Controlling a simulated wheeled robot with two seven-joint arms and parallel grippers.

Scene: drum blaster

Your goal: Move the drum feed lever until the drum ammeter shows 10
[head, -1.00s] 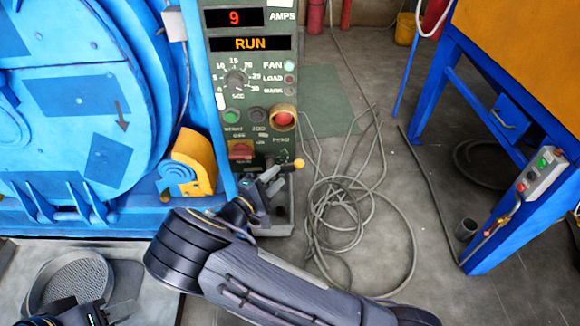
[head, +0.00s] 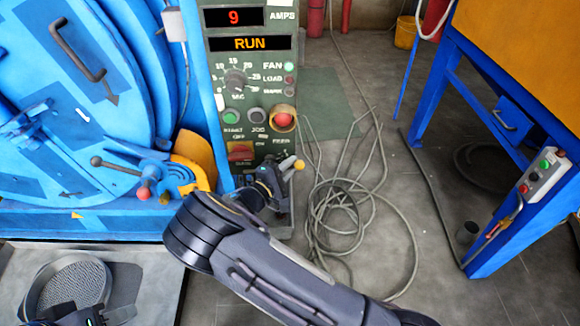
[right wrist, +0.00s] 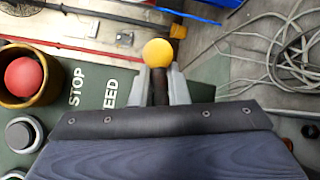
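The drum ammeter (head: 234,17) on the green control panel shows a red 9, with RUN lit in the display below it. The drum feed lever (head: 299,165) has a yellow ball knob and a dark shaft; its knob also shows in the right wrist view (right wrist: 158,53). My right gripper (right wrist: 160,88) has its grey fingers on both sides of the shaft just below the knob, closed against it. In the head view the right gripper (head: 276,185) is at the panel's lower edge. My left gripper (head: 110,316) shows only partly at the bottom left, away from the panel.
The blue drum (head: 60,110) is close left of the panel. A red stop button (head: 283,120) sits above the lever. Looped grey cable (head: 345,205) lies on the floor to the right. A round sieve (head: 70,285) is at bottom left. A blue-legged stand (head: 490,225) is at right.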

